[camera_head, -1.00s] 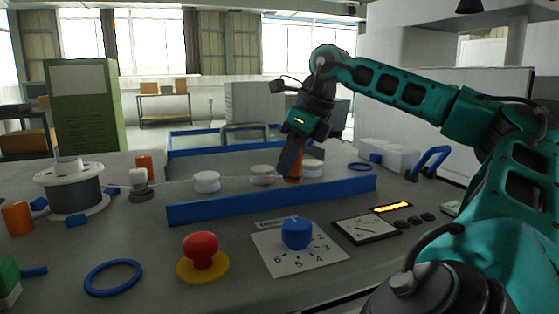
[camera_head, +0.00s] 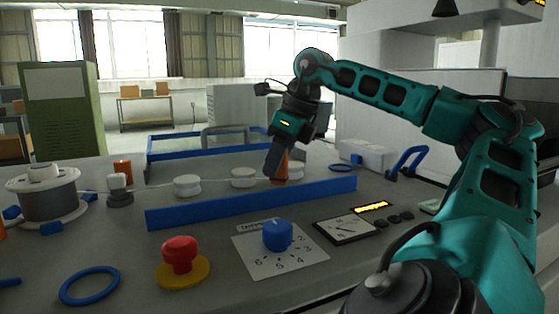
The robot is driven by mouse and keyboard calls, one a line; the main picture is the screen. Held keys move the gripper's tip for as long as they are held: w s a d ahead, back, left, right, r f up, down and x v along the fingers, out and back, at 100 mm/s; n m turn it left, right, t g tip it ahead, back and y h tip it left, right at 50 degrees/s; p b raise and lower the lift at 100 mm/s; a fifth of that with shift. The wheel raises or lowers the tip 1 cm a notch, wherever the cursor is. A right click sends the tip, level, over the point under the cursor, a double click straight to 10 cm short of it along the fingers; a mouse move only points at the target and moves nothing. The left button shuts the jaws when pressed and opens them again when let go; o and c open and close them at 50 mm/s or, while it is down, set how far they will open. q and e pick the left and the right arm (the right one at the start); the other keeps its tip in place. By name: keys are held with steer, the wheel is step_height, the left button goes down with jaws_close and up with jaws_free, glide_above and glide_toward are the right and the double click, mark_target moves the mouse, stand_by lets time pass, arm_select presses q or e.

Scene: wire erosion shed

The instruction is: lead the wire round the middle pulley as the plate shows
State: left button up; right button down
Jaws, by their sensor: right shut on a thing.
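Three white pulleys stand in a row behind a blue rail: the left pulley (camera_head: 187,186), the middle pulley (camera_head: 243,178) and the right pulley (camera_head: 296,170), partly hidden. A thin pale wire (camera_head: 215,182) runs from the spool (camera_head: 46,200) along the row toward my right gripper (camera_head: 274,180). That gripper points down between the middle and right pulleys, shut on the wire end, with an orange piece (camera_head: 283,168) at its tip. The wire's side of the middle pulley is too small to tell. A black-framed plate (camera_head: 346,229) bears dark lines. My left gripper is out of view.
The blue rail (camera_head: 250,203) stands in front of the pulleys. A red button (camera_head: 180,252), a blue dial (camera_head: 278,235) on a numbered card and a blue ring (camera_head: 90,286) lie nearer. A blue handle (camera_head: 407,161) and white box (camera_head: 366,154) stand at right.

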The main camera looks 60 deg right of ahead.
steer(key=shift+w+a+f, duration=0.1)
steer(key=shift+w+f, duration=0.1)
steer(key=shift+w, duration=0.1)
steer(key=shift+w+d+r+p, duration=0.3)
steer(key=shift+w+p, duration=0.05)
steer(key=shift+p, duration=0.35)
steer(key=w+d+p, duration=0.3)
steer(key=w+p, duration=0.1)
steer(key=shift+d+p, duration=0.2)
steer(key=shift+p, duration=0.2)
steer(key=shift+w+d+f, duration=0.1)
steer(key=shift+w+d, duration=0.15)
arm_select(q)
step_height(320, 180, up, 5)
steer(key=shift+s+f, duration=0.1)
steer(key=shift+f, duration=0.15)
arm_select(e)
steer(key=shift+s+d, duration=0.15)
steer(key=shift+s, duration=0.05)
